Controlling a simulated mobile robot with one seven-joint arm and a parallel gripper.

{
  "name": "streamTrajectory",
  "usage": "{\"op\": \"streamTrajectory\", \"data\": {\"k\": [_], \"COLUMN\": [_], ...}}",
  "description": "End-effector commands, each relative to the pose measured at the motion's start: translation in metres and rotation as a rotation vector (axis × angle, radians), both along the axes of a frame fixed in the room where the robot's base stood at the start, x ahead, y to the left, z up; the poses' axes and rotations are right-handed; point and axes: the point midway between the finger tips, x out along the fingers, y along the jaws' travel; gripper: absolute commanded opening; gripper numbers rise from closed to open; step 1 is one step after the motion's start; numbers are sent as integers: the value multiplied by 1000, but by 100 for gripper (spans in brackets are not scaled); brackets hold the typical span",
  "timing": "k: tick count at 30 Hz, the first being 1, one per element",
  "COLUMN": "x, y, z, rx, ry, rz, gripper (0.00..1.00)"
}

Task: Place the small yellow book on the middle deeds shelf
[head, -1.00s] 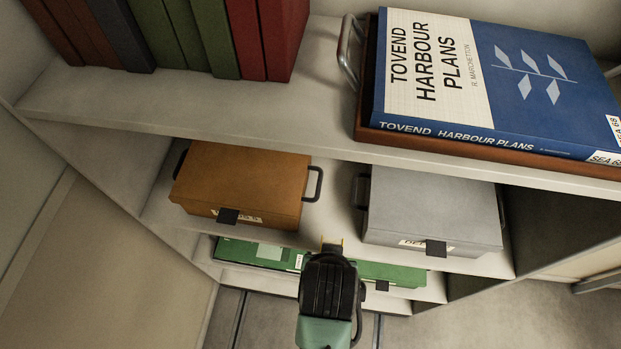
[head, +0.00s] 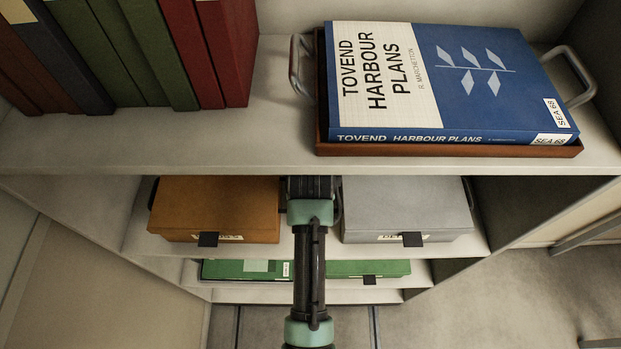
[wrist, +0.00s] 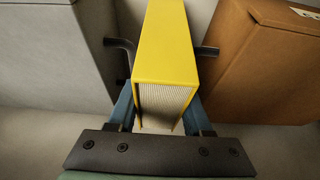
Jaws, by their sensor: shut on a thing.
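My gripper (wrist: 160,112) is shut on the small yellow book (wrist: 165,45), one finger on each side of it. In the wrist view the book stands upright between a grey box (wrist: 45,55) on the left and a brown box (wrist: 260,60) on the right. I cannot tell whether its underside touches the shelf. In the head view my arm reaches into the gap between the brown box (head: 215,205) and the grey box (head: 405,205) on the middle shelf (head: 265,251). The book and fingertips are hidden there.
The upper shelf (head: 220,150) overhangs the gap. It carries a row of upright books (head: 150,55) and a tray (head: 450,150) with a large blue book (head: 480,80). Box handles stick out close to the yellow book.

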Motion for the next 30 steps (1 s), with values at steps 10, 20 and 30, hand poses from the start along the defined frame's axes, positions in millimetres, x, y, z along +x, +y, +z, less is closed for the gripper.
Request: {"op": "streamTrajectory", "data": {"k": [10, 20, 30], "x": [38, 35, 35], "y": [0, 0, 0], "z": [3, -14, -18], "rx": [0, 0, 0], "ry": [-3, -3, -1], "rz": [-1, -1, -1], "gripper": [0, 0, 75]}}
